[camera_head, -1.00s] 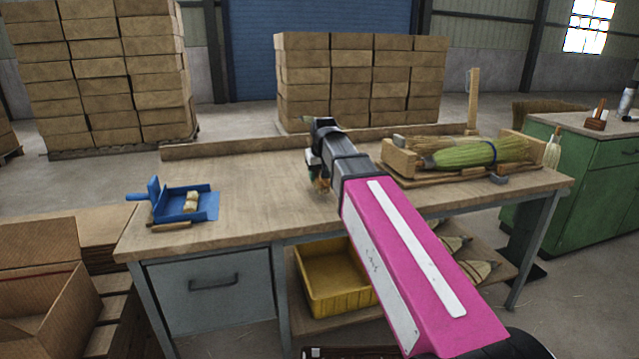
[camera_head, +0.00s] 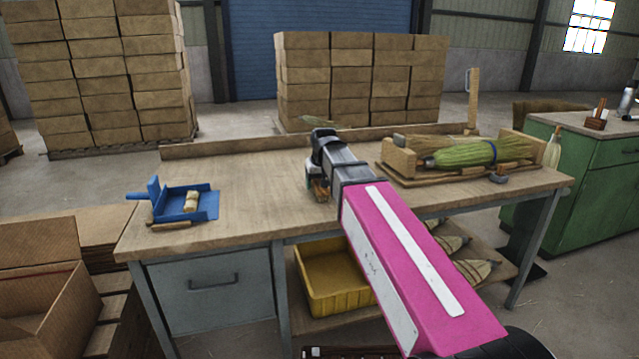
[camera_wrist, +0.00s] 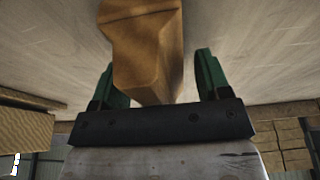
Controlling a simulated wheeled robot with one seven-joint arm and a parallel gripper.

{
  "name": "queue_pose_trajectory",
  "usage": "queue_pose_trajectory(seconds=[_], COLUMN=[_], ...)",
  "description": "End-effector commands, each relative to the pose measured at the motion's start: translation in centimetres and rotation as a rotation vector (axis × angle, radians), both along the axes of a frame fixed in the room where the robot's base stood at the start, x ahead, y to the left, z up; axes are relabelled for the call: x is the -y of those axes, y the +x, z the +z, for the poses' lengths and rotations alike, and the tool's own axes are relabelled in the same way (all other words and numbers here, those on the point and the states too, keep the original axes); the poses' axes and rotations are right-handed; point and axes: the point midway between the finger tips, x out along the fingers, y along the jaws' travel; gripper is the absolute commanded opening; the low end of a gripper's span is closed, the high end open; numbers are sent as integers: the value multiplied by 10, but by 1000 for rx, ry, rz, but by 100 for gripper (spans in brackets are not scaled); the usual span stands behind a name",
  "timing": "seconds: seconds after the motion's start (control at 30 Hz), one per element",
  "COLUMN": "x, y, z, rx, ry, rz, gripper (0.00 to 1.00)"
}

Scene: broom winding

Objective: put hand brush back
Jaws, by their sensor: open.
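My gripper (camera_head: 314,184) is low over the middle of the workbench, partly hidden by my arm in the head view. In the wrist view its two green fingers (camera_wrist: 158,82) are apart, on either side of a brown wooden piece (camera_wrist: 145,45). A gap shows between the wood and the right finger; contact on the left is unclear. Only a small part of this wooden piece shows in the head view (camera_head: 321,191). It may be the hand brush; no bristles are clear. A blue dustpan (camera_head: 207,208) holds pale blocks on the left; a small wooden item (camera_head: 169,225) lies before it.
On the right of the workbench (camera_head: 245,190), a wooden cradle (camera_head: 399,158) holds a green broom head (camera_head: 465,155) with a blue band. A low ledge runs along the back edge. A yellow bin (camera_head: 330,290) is underneath. The bench between dustpan and gripper is clear.

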Motion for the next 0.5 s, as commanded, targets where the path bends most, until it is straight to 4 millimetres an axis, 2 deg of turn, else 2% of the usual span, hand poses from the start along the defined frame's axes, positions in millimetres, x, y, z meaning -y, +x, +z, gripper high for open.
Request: queue_pose_trajectory(seconds=[0.17, 0.5], x=[1, 5], y=[-2, -16], z=[9, 58], rx=[0, 2], ry=[0, 1], rz=[0, 0], gripper=[70, 70])
